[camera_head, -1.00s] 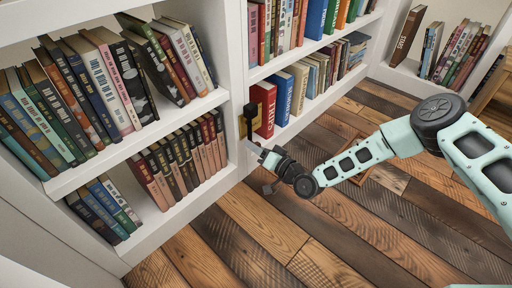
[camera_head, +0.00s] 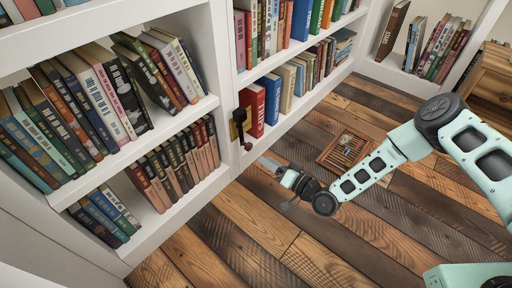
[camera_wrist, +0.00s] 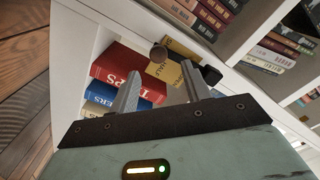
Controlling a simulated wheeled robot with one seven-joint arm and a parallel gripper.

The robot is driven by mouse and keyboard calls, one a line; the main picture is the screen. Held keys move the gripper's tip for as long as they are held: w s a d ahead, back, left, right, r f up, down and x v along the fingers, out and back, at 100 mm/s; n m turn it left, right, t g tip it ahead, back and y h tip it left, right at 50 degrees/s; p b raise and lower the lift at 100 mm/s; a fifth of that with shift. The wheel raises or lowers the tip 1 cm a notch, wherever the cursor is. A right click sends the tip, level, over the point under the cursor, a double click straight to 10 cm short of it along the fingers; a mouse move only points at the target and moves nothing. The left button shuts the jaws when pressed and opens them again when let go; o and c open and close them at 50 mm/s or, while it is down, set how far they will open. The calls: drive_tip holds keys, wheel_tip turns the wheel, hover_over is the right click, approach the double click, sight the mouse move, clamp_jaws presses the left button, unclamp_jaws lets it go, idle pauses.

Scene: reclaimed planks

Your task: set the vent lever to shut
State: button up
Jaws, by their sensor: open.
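The vent lever is on the front of the white shelf upright. Its yellow plate (camera_head: 234,131) carries a black hub (camera_head: 239,115), and a round brown knob (camera_head: 248,147) sits below the hub. In the wrist view the knob (camera_wrist: 158,53) shows just beyond the fingertips, with the yellow plate (camera_wrist: 178,50) behind it and the black part (camera_wrist: 212,75) to the right. My gripper (camera_head: 266,163) is open and empty, a little below and right of the knob. In the wrist view its two fingers (camera_wrist: 161,72) are apart, with nothing between them. Any shut marking is unreadable.
Books fill the white shelves (camera_head: 222,95) on both sides of the lever; a red book (camera_head: 253,110) stands close right of it. A wooden framed grate (camera_head: 345,149) lies on the plank floor (camera_head: 270,225). The floor before the shelf is otherwise clear.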

drive_tip(key=p+v, duration=0.2)
drive_tip(key=v, duration=0.6)
drive_tip(key=shift+w+p, duration=0.2)
drive_tip(key=shift+p, duration=0.1)
drive_tip(key=c, duration=0.8)
drive_tip(key=w+m, duration=0.1)
drive_tip(key=w, duration=0.2)
drive_tip(key=w+d+r+m+g+p, duration=0.1)
drive_tip(key=w+m, duration=0.1)
drive_tip(key=w+d+m+p, duration=0.1)
drive_tip(key=w+m, duration=0.1)
drive_tip(key=w, duration=0.1)
drive_tip(key=shift+w+r+y, duration=0.3)
drive_tip(key=shift+r+y, duration=0.1)
clamp_jaws()
drive_tip(key=w+a+f+b, duration=0.1)
drive_tip(key=w+a+b, duration=0.2)
drive_tip(key=a+b, duration=0.3)
drive_tip(key=shift+a, duration=2.6)
